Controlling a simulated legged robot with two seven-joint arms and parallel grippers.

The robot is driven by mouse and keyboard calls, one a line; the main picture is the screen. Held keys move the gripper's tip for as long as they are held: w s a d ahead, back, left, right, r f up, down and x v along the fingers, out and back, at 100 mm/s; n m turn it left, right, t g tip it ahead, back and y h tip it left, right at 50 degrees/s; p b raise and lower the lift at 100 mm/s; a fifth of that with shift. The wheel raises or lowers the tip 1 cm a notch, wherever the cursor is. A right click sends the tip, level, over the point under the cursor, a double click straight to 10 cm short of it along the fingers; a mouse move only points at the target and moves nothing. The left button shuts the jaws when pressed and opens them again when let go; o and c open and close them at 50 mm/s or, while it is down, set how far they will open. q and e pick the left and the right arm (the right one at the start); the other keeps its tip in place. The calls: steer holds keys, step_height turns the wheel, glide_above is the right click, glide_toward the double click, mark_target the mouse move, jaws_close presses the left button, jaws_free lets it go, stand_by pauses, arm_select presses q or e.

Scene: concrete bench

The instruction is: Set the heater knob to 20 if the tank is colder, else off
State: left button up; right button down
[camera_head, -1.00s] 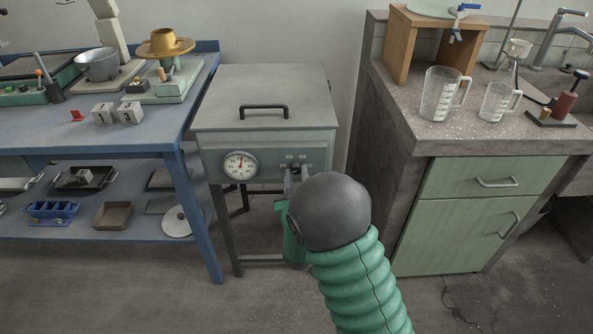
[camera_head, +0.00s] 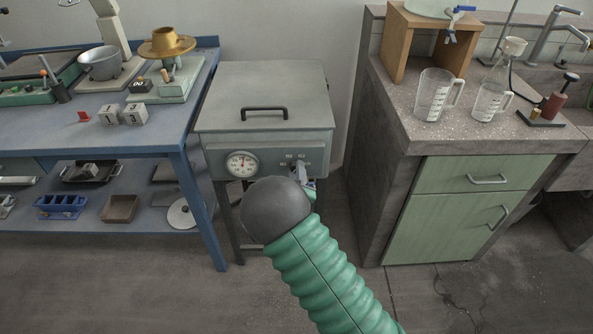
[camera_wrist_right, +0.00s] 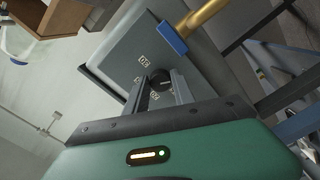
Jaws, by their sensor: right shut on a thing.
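The grey tank (camera_head: 265,95) with a closed, handled lid stands between two benches. Its round white thermometer dial (camera_head: 242,164) is on the front at left; the needle points roughly upward, but the figures are too small to read. The dark heater knob (camera_wrist_right: 161,78) is at the right of the front panel, with small label plates around it. My right gripper (camera_wrist_right: 158,88) is shut on the knob, a finger on each side. In the head view my right gripper (camera_head: 301,172) is mostly hidden behind my dark wrist. My left gripper is out of view.
The blue bench (camera_head: 190,175) stands left of the tank. The green-fronted cabinet (camera_head: 470,215) stands at right, with measuring jugs (camera_head: 433,97) on top.

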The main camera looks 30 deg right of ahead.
steer(key=shift+a+f, duration=0.1)
steer(key=shift+a, duration=0.05)
stand_by(0.3)
steer(key=c, duration=1.1)
jaws_free()
steer(key=shift+w, duration=0.1)
steer(key=shift+o, duration=0.2)
steer(key=p+v, duration=0.5)
steer(key=v, duration=1.2)
